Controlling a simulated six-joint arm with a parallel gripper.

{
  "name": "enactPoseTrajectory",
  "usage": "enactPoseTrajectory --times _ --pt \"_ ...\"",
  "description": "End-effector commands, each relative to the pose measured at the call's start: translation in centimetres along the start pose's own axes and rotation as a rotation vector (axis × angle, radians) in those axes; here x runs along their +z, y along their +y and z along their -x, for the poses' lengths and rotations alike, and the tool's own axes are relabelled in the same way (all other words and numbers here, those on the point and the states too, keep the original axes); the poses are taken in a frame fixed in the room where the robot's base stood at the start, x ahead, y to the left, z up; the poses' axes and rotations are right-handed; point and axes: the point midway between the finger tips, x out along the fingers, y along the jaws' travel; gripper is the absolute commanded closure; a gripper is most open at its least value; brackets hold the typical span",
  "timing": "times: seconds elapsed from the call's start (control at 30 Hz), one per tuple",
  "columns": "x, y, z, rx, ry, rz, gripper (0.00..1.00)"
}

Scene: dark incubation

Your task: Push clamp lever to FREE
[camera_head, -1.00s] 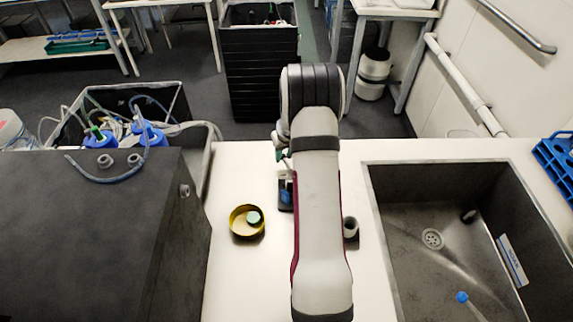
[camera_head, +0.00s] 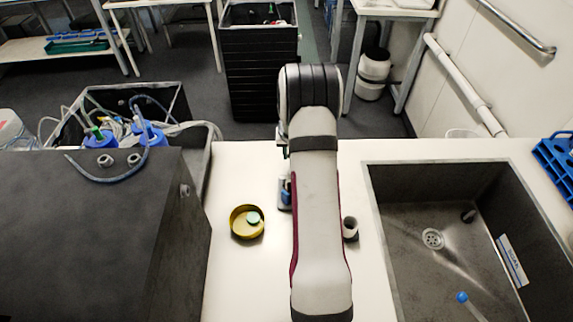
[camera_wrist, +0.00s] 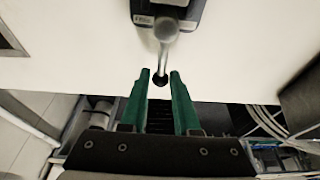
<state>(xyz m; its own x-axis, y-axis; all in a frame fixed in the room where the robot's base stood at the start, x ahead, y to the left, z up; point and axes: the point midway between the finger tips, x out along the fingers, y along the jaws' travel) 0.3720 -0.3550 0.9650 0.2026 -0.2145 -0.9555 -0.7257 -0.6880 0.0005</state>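The clamp device, a dark base with a grey lever (camera_wrist: 166,35), is at the top of the wrist view. The lever has a rounded knob, and its rod runs down towards my fingers, with a small dark tip at the lower end. My gripper (camera_wrist: 160,75) has two green fingers that stand apart. The lever's lower end appears between the fingertips in the picture; I cannot tell whether they touch. In the head view, my arm hides most of the gripper and part of a small dark and blue device (camera_head: 286,193), probably the clamp. The lever's setting cannot be read.
A yellow dish (camera_head: 236,228) with a pale green piece in it stands left of my arm. A small cup (camera_head: 350,227) stands right of it. A sink (camera_head: 440,190) lies at the right, and a dark box (camera_head: 90,230) at the left.

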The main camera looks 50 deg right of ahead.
Motion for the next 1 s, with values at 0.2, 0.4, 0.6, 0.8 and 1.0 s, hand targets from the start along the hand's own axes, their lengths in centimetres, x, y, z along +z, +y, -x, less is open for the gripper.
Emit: enactPoseTrajectory --times 0.2,0.4,0.6,0.8,1.0 --pt "0.0 0.2 0.0 0.012 0.001 -0.040 0.70" --pt "0.0 0.5 0.0 0.030 0.000 -0.096 0.70" --pt "0.2 1.3 0.0 0.073 0.000 -0.236 0.70" --pt "0.2 1.4 0.0 0.074 0.000 -0.240 0.70" --pt "0.4 2.0 0.1 0.112 0.000 -0.366 0.70"
